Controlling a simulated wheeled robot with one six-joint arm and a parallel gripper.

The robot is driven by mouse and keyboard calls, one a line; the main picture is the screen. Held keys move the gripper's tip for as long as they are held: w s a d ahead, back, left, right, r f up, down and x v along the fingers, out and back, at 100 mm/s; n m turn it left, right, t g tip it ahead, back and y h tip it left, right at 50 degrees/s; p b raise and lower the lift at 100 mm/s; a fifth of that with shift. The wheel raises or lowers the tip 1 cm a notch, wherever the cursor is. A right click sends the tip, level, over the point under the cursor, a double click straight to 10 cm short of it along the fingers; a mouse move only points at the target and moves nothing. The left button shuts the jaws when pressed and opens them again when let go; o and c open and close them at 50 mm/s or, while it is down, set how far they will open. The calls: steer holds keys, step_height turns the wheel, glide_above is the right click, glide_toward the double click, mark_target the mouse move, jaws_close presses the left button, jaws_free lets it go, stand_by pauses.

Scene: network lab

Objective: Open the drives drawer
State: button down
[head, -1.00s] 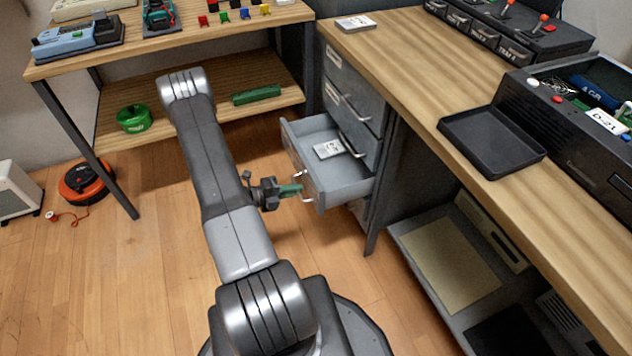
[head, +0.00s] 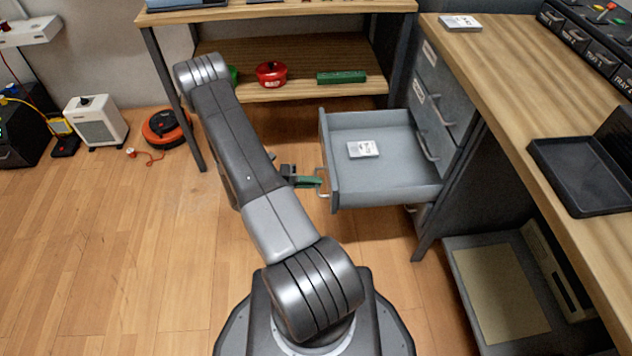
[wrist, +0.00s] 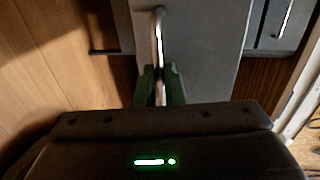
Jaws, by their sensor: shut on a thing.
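A grey drawer (head: 385,190) stands pulled out of the cabinet under the right-hand bench, with a white labelled drive (head: 363,149) lying inside it. My gripper (head: 318,182) is at the drawer's front, its green fingers shut on the metal handle (head: 323,192). In the wrist view the gripper (wrist: 160,88) has a green finger on each side of the upright-looking handle bar (wrist: 158,40). Whether this is the drives drawer by its label cannot be read. The drawer's front face is seen edge-on in the head view.
Closed drawers (head: 428,118) sit above the open one. A wooden shelf (head: 300,50) at the back holds a red pot (head: 271,74) and a green block (head: 341,77). A black tray (head: 578,178) is on the right bench. The floor left of my arm is mostly clear.

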steer(key=c, duration=1.5)
jaws_free()
steer(key=shift+c, duration=0.2)
steer(key=p+v, duration=0.2)
steer(key=v, duration=1.1)
steer(key=shift+a, duration=0.4)
steer(key=shift+s+d, duration=0.1)
steer(key=b+x, duration=0.2)
steer(key=x, duration=1.2)
steer(key=shift+r, duration=0.15)
